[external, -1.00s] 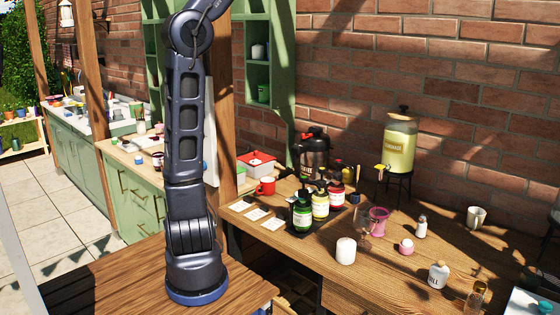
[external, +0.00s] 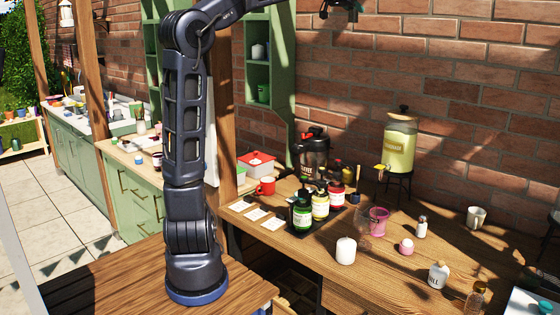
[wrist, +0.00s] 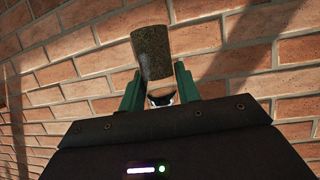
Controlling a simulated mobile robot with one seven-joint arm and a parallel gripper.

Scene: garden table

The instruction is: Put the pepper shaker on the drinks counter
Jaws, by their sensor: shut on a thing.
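My gripper (wrist: 158,82) is shut on a speckled dark cylinder, the pepper shaker (wrist: 152,50), in the wrist view. Its green fingers sit on both sides of the shaker's lower end, with brick wall behind. In the external view my gripper (external: 343,10) is at the top edge, high above the counter and partly cut off; the shaker cannot be made out there. The wooden drinks counter (external: 385,265) runs along the brick wall and carries a lemonade dispenser (external: 399,145).
Syrup bottles (external: 320,205), a red mug (external: 265,186), a white candle (external: 346,250), a pink glass (external: 378,220), a small metal-topped shaker (external: 421,228), a labelled jar (external: 438,275) and a pale cup (external: 476,217) stand on the counter. Bare wood shows between them.

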